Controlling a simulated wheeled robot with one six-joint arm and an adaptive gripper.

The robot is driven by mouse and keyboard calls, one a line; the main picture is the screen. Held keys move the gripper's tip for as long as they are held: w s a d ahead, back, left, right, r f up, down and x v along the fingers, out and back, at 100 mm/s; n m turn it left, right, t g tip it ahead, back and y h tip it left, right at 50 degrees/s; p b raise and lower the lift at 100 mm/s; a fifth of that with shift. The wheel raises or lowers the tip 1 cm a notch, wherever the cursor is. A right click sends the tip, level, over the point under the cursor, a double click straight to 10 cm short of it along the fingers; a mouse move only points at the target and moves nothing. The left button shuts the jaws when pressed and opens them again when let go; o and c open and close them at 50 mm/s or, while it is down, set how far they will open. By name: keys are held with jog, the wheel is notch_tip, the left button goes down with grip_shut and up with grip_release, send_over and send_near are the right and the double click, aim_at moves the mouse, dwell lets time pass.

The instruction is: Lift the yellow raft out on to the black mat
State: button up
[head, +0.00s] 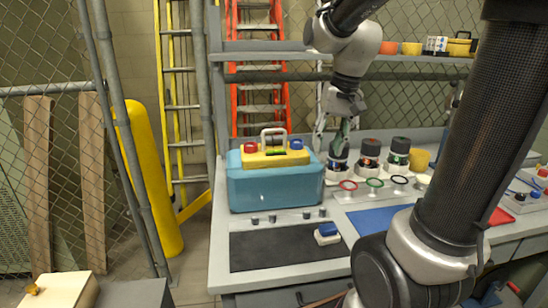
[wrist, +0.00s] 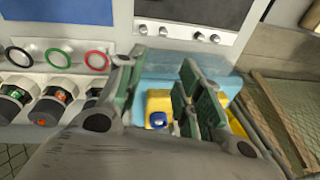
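The yellow raft (head: 275,158) floats or rests at the top of the clear blue tank (head: 275,190); it has a red cap, a blue cap and a pale upright handle. In the wrist view part of the raft (wrist: 158,103) and its blue cap show between the green-padded fingers. My gripper (head: 332,136) is open and empty, up and to the right of the tank, apart from the raft. The black mat (head: 270,254) lies on the bench in front of the tank, with a blue-and-white block (head: 327,233) at its right edge.
Several dark-topped jars (head: 370,152) stand right of the tank, under my gripper, with coloured rings (head: 374,183) before them. Small knobs (head: 272,218) line the strip between tank and mat. A shelf (head: 400,58) runs above the bench. Most of the mat is bare.

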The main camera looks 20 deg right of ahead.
aim_at(276, 130)
jog(key=w+a+r+m+t+y, duration=0.1)
jog(key=w+a+r+m, duration=0.1)
jog(key=w+m, duration=0.6)
jog(key=w+a+r+m+y, duration=0.15)
jog(key=w+m, duration=0.35)
jog(key=w, duration=0.5)
jog(key=a+f+m, duration=0.1)
jog(key=f, duration=0.1)
jog(key=a+f+m, duration=0.1)
jog(key=f, duration=0.1)
jog(key=w+a+f, duration=0.1)
jog(key=f, duration=0.1)
jog(key=shift+w+f+m, duration=0.1)
jog(key=shift+f+m, duration=0.1)
jog(key=shift+m, duration=0.2)
grip_shut()
